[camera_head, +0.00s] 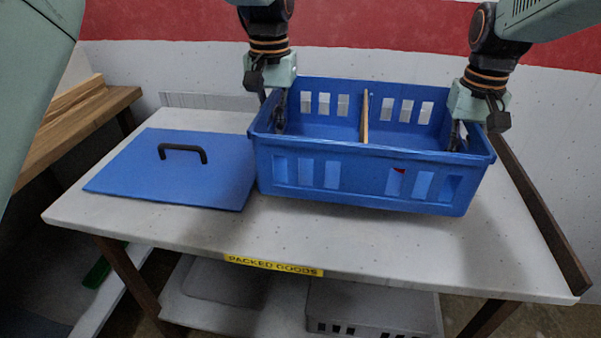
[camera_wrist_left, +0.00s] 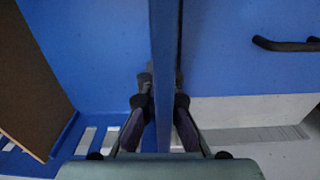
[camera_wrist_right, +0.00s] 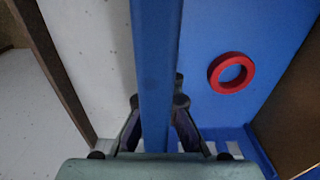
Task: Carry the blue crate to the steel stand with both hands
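The blue crate (camera_head: 360,175) is at the right half of the pale tabletop, upright and level, with a thin wooden divider (camera_head: 365,115) across it. A dark shadow lies under its front edge; I cannot tell if it touches the tabletop. My left gripper (camera_head: 272,108) straddles the crate's left wall, which shows between its fingers in the left wrist view (camera_wrist_left: 163,105). My right gripper (camera_head: 456,135) straddles the right wall, seen likewise in the right wrist view (camera_wrist_right: 157,100). Both look shut on the walls. A red ring (camera_wrist_right: 231,73) lies inside the right compartment. I cannot identify a steel stand.
A blue lid (camera_head: 175,180) with a black handle lies flat left of the crate. The table (camera_head: 350,240) has a yellow "PACKED GOODS" label (camera_head: 273,265) and a dark rail (camera_head: 540,215) along its right edge. A grey bin (camera_head: 370,308) is below. A wooden bench (camera_head: 80,125) stands left.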

